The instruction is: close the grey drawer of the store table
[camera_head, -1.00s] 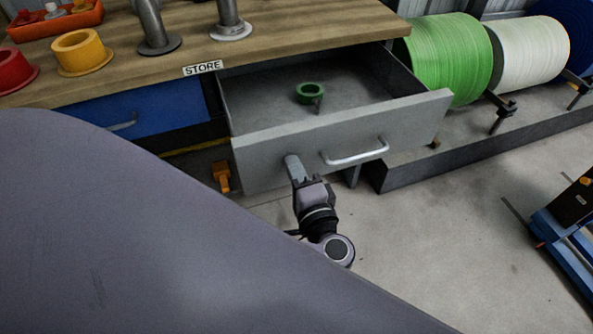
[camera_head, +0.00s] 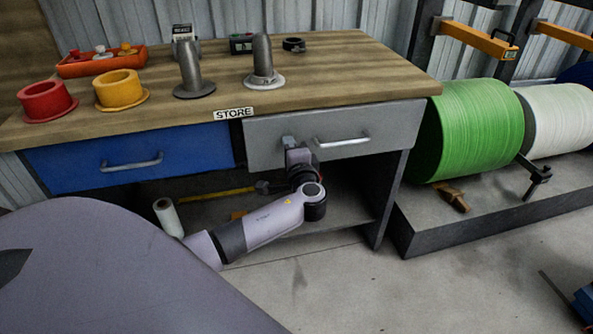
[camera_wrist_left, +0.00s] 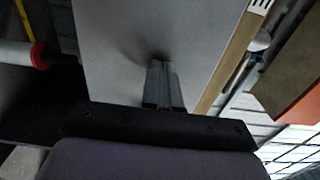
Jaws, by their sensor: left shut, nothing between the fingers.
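The grey drawer (camera_head: 375,133) of the store table (camera_head: 330,68) is in, its front level with the blue drawer beside it as far as I can see. Its inside is hidden. A bar handle (camera_head: 342,141) runs across its front. My left gripper (camera_head: 288,141) is shut and empty, with its fingertips at the left part of the grey front, left of the handle. In the left wrist view the closed fingers (camera_wrist_left: 160,72) point at the grey panel (camera_wrist_left: 120,45) and seem to touch it. My right gripper is not in view.
The blue drawer (camera_head: 130,158) is shut on the left. Yellow (camera_head: 120,88) and red (camera_head: 46,100) flanged rings, metal posts and an orange tray (camera_head: 100,64) stand on top. A green roll (camera_head: 470,130) lies on a low platform at right. The floor (camera_head: 400,290) in front is clear.

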